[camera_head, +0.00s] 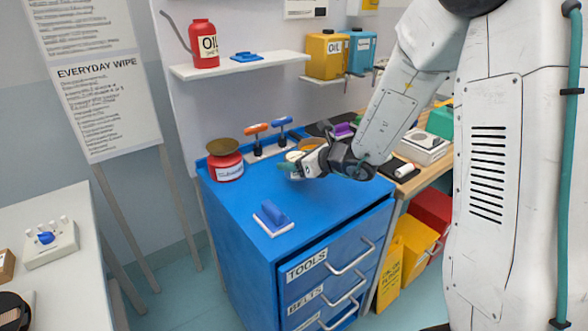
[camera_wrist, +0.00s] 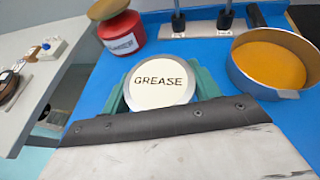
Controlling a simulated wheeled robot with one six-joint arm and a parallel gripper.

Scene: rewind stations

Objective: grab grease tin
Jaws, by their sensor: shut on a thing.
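The grease tin (camera_wrist: 158,84) is round with a pale lid marked GREASE. In the wrist view it sits between the green fingers of my gripper (camera_wrist: 160,92), which are shut on its sides. In the head view my gripper (camera_head: 291,169) is over the back part of the blue cabinet top, and the tin (camera_head: 294,156) shows as a small pale disc, partly hidden by the gripper. I cannot tell whether the tin touches the cabinet top.
A red pot with a brass top (camera_head: 226,163) stands left of the tin. An open pan of orange stuff (camera_wrist: 270,64) is close on the right. Orange and blue handled tools (camera_head: 268,140) stand behind. A blue block on a white base (camera_head: 271,215) lies in front.

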